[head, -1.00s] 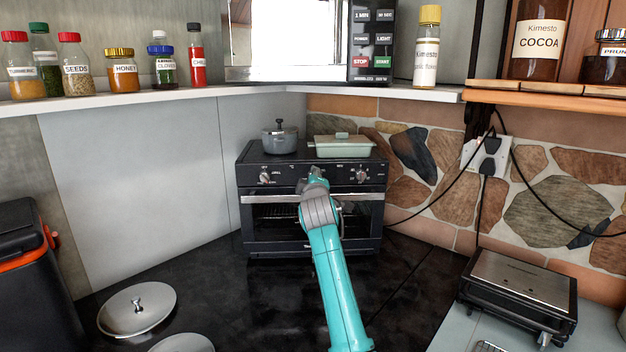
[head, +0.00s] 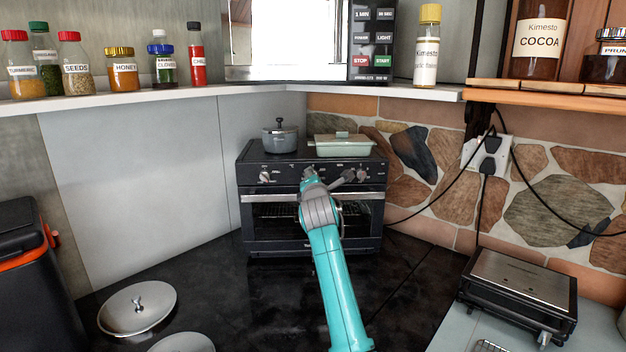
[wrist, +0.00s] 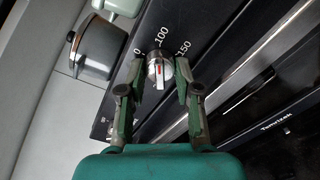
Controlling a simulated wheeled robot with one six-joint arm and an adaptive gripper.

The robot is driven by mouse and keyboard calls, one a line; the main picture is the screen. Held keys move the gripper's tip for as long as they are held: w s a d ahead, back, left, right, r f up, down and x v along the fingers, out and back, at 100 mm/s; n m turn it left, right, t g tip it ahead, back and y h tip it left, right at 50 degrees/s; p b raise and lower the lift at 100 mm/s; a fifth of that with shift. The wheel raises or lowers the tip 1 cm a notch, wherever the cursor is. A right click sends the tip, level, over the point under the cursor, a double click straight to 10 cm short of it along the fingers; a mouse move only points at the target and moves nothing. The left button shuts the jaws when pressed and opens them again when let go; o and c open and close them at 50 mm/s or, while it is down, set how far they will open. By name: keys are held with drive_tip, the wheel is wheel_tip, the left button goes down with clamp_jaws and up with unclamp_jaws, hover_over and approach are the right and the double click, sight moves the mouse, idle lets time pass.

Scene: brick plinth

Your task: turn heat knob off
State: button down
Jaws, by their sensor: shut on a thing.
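The heat knob (wrist: 158,76) is a small silver dial on the black oven front, with 0, 100 and 150 marked around it. A pale pointer with a red mark shows on its face. In the wrist view my gripper (wrist: 160,70) has one finger on each side of the knob and is shut on it. In the head view my gripper (head: 311,180) is at the middle of the oven's control panel, and my arm hides the held knob. The toaster oven (head: 282,220) stands in the corner with its door closed.
A grey pot (head: 280,139) and a pale green lidded dish (head: 342,146) stand on the oven. Another knob (head: 264,177) is at the panel's left. A grill (head: 520,285) is at right. The dark counter in front of the oven is mostly clear.

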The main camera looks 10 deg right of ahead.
drive_tip(key=n, duration=0.5)
drive_tip(key=shift+f+n, duration=0.15)
drive_tip(key=shift+n, duration=0.15)
drive_tip(key=n, duration=0.5)
drive_tip(key=shift+n, duration=0.4)
drive_tip(key=shift+d+f, duration=0.1)
drive_tip(key=c, duration=0.8)
unclamp_jaws()
drive_tip(key=shift+s, duration=0.2)
drive_tip(key=s, duration=0.4)
drive_tip(key=s+a, duration=0.1)
drive_tip(key=s, duration=0.2)
drive_tip(key=s+a, duration=0.1)
drive_tip(key=s, duration=0.3)
drive_tip(key=shift+s, duration=0.3)
